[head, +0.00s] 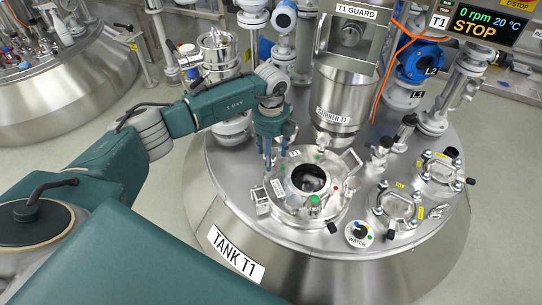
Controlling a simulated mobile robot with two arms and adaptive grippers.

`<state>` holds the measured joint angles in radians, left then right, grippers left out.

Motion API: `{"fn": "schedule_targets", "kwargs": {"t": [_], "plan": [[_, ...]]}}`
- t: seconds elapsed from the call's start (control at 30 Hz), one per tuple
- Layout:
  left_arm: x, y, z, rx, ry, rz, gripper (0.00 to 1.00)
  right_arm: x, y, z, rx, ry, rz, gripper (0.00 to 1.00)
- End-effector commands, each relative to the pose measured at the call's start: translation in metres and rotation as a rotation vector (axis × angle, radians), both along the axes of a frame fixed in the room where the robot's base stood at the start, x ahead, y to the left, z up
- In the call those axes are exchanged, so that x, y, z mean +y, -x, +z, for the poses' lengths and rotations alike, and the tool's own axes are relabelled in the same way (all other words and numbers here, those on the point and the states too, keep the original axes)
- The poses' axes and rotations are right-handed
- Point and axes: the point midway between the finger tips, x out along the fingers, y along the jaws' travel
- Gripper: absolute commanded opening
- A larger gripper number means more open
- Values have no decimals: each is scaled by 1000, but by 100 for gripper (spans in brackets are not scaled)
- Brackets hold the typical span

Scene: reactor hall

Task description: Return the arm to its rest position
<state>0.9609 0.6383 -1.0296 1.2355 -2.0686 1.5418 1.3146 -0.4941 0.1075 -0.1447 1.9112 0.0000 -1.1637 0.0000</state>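My green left arm reaches in from the left over the tank T1 (320,262). Its gripper (276,154) points down, above the left rear edge of the round manway (284,204) on the tank top. Its fingers look apart, with nothing seen between them. Whether the fingertips touch anything behind them is hard to tell. The manway's opening is uncovered and shows a dark inside. My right gripper is not in view.
The stirrer T1 housing (345,95) rises right of the gripper. Pipes and valves crowd the tank top behind it. The display (487,22) reads 0 rpm, 20 °C, STOP.

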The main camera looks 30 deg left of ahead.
Motion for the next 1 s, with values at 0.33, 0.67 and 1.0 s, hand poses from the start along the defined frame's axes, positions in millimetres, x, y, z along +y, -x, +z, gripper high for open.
{"fn": "schedule_targets", "kwargs": {"t": [0.33,0.67,1.0], "plan": [[0,0,-4,0,0,-1,55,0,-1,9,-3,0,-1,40],[0,0,-4,0,0,-1,8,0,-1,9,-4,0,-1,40],[1,-1,-7,-1,-3,-618,7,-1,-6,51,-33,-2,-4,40]]}}
